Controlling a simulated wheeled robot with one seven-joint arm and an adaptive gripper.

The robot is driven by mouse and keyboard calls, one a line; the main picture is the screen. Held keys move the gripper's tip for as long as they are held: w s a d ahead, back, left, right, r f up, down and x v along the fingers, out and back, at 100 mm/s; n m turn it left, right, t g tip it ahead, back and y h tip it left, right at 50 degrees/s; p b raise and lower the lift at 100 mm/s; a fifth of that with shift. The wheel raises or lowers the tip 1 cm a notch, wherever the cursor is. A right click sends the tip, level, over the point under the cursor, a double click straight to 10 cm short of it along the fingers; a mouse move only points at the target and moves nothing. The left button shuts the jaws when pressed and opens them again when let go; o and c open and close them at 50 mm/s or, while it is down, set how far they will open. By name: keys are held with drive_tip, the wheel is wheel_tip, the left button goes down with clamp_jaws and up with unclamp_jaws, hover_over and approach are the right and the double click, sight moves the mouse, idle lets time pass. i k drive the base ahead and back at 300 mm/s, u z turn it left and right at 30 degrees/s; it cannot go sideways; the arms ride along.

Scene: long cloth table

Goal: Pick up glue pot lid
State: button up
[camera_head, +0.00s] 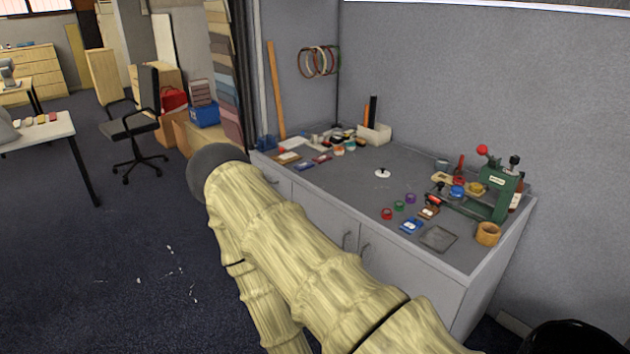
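A small white disc with a dark knob (382,173), which looks like the glue pot lid, lies on the open middle of the grey workbench top (345,185). No other thing touches it. A small grey pot (442,164) stands to its right near the back wall; I cannot tell if it is the glue pot. My arm, in a pale ribbed cover, crosses the front of the bench from the lower right up to a dark rounded joint and folds back down. My gripper is not in the picture.
A green press with a red knob (497,180) stands at the bench's right end, near a tan cup (487,233) and a dark tray (438,238). Coloured rolls (399,206) lie in front of the disc. Several small items crowd the left end. A white box (375,134) stands behind.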

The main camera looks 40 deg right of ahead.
sight(382, 173)
drive_tip(key=u, duration=0.35)
drive_tip(key=i, duration=0.2)
drive_tip(key=z, duration=1.05)
drive_tip(key=i, duration=1.25)
drive_tip(key=z, duration=0.95)
